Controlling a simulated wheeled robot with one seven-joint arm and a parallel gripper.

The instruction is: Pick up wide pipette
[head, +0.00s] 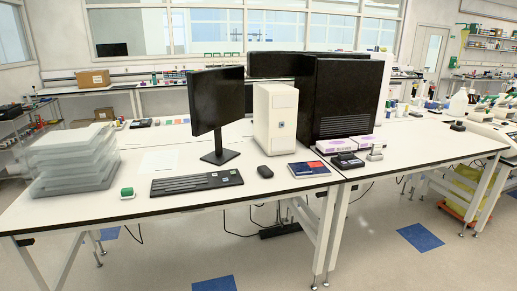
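I cannot make out a wide pipette in the head view; anything of that kind is hidden or too small to tell. Many small bottles and tools (432,103) crowd the right part of the bench, where single items blur together. My gripper and arm are not in view.
The white bench (250,195) holds a monitor (216,100), keyboard (196,183), mouse (265,171), white computer tower (275,118), large black machine (345,97), book (309,169), glove boxes (336,146) and stacked clear boxes (73,160). The floor (375,240) in front is open.

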